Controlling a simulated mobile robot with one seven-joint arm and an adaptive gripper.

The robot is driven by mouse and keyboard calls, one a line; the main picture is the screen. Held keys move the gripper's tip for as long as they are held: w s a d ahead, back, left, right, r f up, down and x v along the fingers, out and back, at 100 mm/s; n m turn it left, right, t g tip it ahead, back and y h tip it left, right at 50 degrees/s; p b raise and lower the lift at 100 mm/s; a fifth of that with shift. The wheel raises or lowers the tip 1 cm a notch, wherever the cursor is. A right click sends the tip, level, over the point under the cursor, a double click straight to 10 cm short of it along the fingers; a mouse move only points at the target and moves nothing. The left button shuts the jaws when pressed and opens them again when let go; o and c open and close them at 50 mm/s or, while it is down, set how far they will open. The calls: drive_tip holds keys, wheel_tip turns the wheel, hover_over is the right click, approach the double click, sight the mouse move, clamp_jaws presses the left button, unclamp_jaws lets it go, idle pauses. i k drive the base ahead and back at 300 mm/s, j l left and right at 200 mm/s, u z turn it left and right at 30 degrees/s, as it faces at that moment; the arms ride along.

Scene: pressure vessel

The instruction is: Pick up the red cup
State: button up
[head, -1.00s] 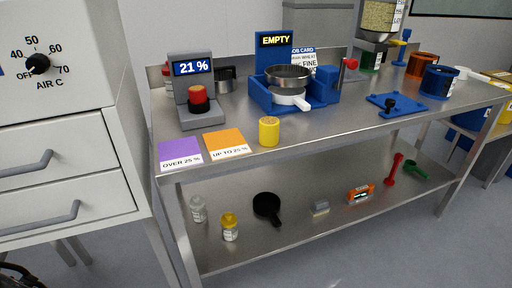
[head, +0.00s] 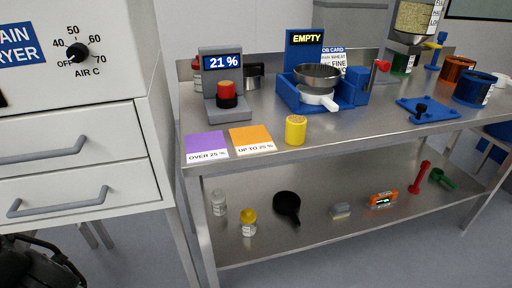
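The red cup (head: 227,89) stands upright in the black holder of a grey meter (head: 232,115) that reads 21 %, at the back left of the steel bench. Its top looks tan in the middle, perhaps grain. A dark part that looks like my gripper (head: 38,265) shows at the bottom left corner, cut off by the frame edge. It is far from the red cup, in front of the white drawer cabinet. Its fingers cannot be made out.
A yellow cup (head: 296,131) stands near the bench's front edge, right of purple (head: 206,143) and orange (head: 251,138) cards. A blue stand (head: 303,98) with a sieve is right of the meter. The white cabinet (head: 75,150) stands to the left.

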sight(226, 89)
drive_tip(key=l+u, duration=0.15)
drive_tip(key=u, duration=0.25)
drive_tip(key=i+l+u, duration=0.1)
drive_tip(key=u, duration=0.3)
drive_tip(key=l+u, duration=0.25)
drive_tip(key=u, duration=0.15)
drive_tip(key=l+u, duration=0.4)
drive_tip(key=l, duration=0.8)
drive_tip(key=k+l, duration=0.15)
drive_tip(key=l, duration=0.15)
drive_tip(key=k+l, duration=0.15)
drive_tip(key=i+l, duration=0.15)
drive_tip(key=i+u, duration=0.05)
